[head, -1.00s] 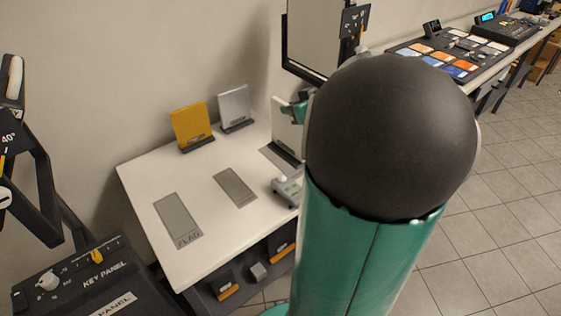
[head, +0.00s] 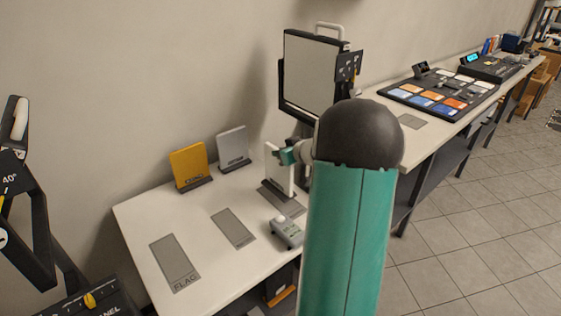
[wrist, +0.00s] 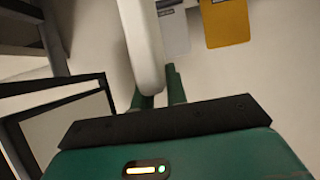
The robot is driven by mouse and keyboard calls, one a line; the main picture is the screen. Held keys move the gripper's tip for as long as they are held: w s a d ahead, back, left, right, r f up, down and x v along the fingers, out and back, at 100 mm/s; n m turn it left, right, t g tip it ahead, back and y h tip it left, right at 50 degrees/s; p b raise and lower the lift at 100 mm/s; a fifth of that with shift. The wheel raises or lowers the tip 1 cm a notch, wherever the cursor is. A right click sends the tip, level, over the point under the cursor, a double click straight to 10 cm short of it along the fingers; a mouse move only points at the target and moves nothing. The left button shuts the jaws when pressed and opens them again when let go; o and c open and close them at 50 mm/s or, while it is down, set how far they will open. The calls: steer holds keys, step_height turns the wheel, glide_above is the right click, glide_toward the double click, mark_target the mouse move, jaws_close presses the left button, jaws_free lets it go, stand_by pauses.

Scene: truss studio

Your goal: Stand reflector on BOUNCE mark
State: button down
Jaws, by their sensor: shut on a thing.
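A white upright panel, the reflector (head: 277,172), is held in my gripper (head: 290,157) by its upper right edge. It has a dark foot and is over a grey mark (head: 291,206) on the white table. I cannot tell whether the foot touches the mark, and I cannot read that mark's label. In the wrist view the pale reflector (wrist: 142,45) runs edge-on to my gripper (wrist: 160,97), with the green fingers around it. My arm hides part of the area to the right.
The white table (head: 205,215) also bears a FLAG mark (head: 175,263), another grey mark (head: 233,228) and a small grey device (head: 286,231) close in front. A yellow panel (head: 188,164) and a grey panel (head: 233,148) stand behind. A large framed panel (head: 310,75) rises behind my arm.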

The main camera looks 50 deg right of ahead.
mark_target(278, 171)
steer(key=shift+w+d+f, duration=0.15)
steer(key=shift+f, duration=0.15)
steer(key=shift+w+f, duration=0.1)
steer(key=shift+f, duration=1.6)
steer(key=shift+f, duration=0.1)
steer(key=c, duration=1.4)
jaws_free()
